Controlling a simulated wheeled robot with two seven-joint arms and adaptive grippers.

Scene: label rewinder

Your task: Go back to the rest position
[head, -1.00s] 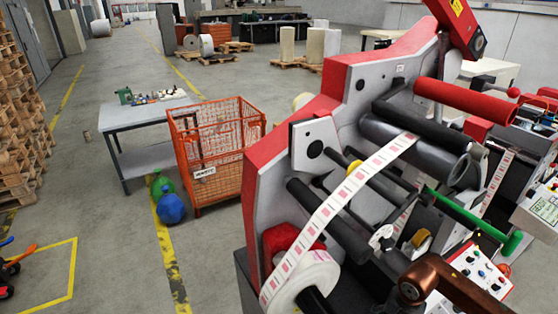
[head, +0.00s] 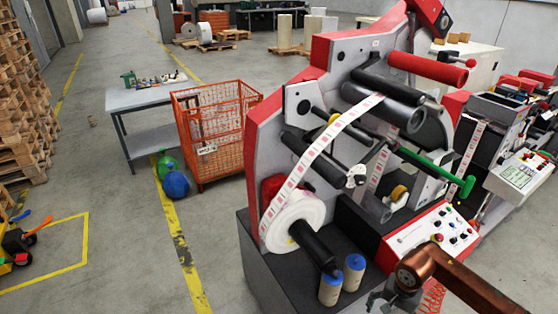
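The label rewinder (head: 335,80) is a red and grey machine filling the right half of the head view. A white label roll (head: 292,222) sits on its lower spindle, and a printed label strip (head: 325,137) runs up from it to the upper rollers. My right arm comes in from the lower right, in front of the control panel (head: 435,237). A dark part of my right gripper (head: 385,296) shows at the bottom edge, mostly cut off, so its fingers cannot be judged. My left gripper is not in view.
Two cardboard cores with blue tops (head: 354,272) stand on the machine's base. An orange mesh crate (head: 215,135), a grey table (head: 150,100) and green and blue bundles (head: 176,184) are to the left. Pallet stacks (head: 22,110) line the left edge.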

